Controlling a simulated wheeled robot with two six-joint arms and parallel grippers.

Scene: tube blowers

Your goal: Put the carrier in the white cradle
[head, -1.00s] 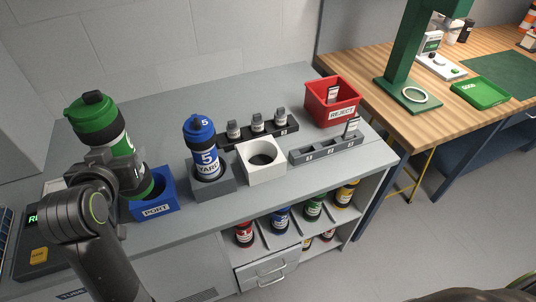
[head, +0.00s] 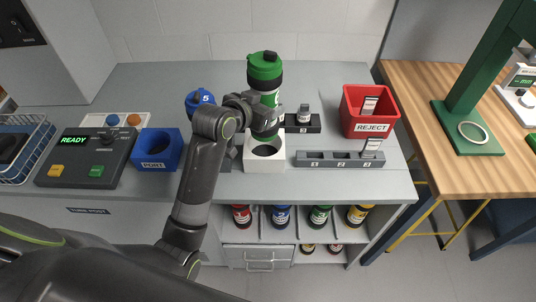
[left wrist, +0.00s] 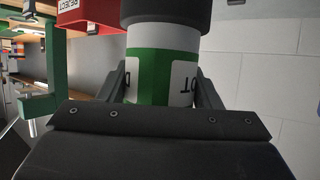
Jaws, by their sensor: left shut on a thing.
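The carrier is a green and white cylinder (head: 264,72) with a green lid and dark bands. My left gripper (head: 265,112) is shut around its middle and holds it upright over the white cradle (head: 265,164). In the left wrist view the carrier (left wrist: 160,70) stands between the two fingers. The cradle is a white block with a round hole, and part of the hole's dark opening shows below the carrier. Whether the carrier's bottom touches the cradle, I cannot tell. My right gripper is not in view.
A blue-lidded carrier (head: 200,100) stands left, partly behind my arm. A blue PORT box (head: 157,150) and a READY panel (head: 88,158) are farther left. A grey slotted rack (head: 340,159) and a red REJECT bin (head: 369,112) stand to the right. A dark rack (head: 302,123) stands behind.

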